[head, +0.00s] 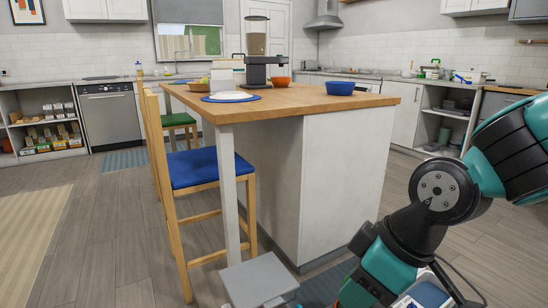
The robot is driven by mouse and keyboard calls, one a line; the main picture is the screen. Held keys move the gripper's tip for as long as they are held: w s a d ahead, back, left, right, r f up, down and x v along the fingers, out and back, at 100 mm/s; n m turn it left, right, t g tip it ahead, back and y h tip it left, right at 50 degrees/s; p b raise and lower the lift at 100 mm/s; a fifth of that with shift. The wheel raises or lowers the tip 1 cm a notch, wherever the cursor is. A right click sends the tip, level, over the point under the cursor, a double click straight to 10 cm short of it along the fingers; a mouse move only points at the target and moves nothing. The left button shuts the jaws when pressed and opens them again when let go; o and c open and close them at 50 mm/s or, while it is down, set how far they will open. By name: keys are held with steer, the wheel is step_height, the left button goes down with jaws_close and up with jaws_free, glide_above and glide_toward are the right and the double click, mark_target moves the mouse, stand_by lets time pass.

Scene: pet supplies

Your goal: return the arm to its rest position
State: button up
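My teal and black arm (440,192) stands at the right of the head view. It rises from the lower right, bends at a round black joint, and runs out past the right edge. My gripper is not in view, so I cannot see its fingers or whether it holds anything.
A kitchen island (349,180) with a wooden top stands just left of my arm. A blue-seated stool (208,168) stands left. Open floor (475,244) shows right.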

steer(key=s+d+r+m+g, duration=0.1)
steer(key=s+d+r+m, duration=0.25)
steer(key=s, duration=0.45)
step_height(320, 180, up, 29)
steer(key=s+p, duration=0.1)
steer(key=p, duration=2.7)
steer(key=shift+a+g+p, duration=0.15)
steer(key=shift+g+p, duration=0.15)
steer(key=shift+p, duration=0.05)
